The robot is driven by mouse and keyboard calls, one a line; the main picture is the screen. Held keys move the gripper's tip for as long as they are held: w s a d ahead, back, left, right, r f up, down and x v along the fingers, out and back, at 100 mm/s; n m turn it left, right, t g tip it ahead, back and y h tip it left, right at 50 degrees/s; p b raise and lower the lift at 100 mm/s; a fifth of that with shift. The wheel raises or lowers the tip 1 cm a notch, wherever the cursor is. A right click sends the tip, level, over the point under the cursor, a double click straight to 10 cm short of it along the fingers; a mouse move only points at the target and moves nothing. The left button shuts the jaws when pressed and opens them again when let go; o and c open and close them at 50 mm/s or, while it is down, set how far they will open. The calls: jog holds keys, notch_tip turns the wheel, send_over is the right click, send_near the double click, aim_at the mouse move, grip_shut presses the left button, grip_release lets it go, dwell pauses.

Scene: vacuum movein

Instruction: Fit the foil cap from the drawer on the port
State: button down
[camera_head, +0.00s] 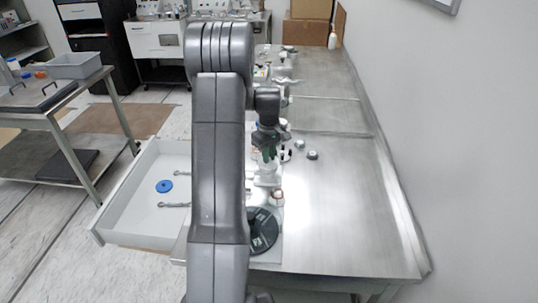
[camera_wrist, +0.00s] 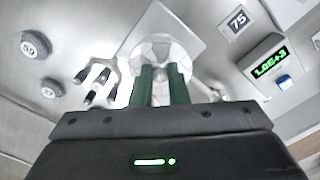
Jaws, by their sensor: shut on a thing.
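My gripper (camera_wrist: 164,84) points down over the bench, its two green fingers close together. They are shut on a pale, faceted round piece, which looks like the foil cap (camera_wrist: 160,48). In the head view my gripper (camera_head: 268,155) is small and partly hidden by my arm, above shiny metal fittings (camera_head: 266,179). The open drawer (camera_head: 130,222) at left holds a blue disc (camera_head: 164,186) and wrench-like tools (camera_head: 174,205). I cannot make out the port clearly; the cap and fingers cover the area beneath them.
A gauge with a green readout (camera_wrist: 270,63) stands right in the wrist view. Two numbered round pieces (camera_wrist: 35,45) lie at left, beside a branched metal fitting (camera_wrist: 98,76). A black disc (camera_head: 264,232) lies near the bench front. The bench's right side (camera_head: 345,215) is clear.

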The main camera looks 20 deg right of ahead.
jog(key=shift+f, duration=0.45)
dwell(0.3)
jog(key=c, duration=1.3)
grip_release()
notch_tip(320, 180, up, 14)
jog(key=shift+f+b, duration=0.1)
jog(key=shift+b, duration=1)
notch_tip(320, 180, down, 14)
jog(key=shift+r+p, duration=0.2)
jog(key=shift+p, duration=0.75)
jog(key=shift+r, duration=0.15)
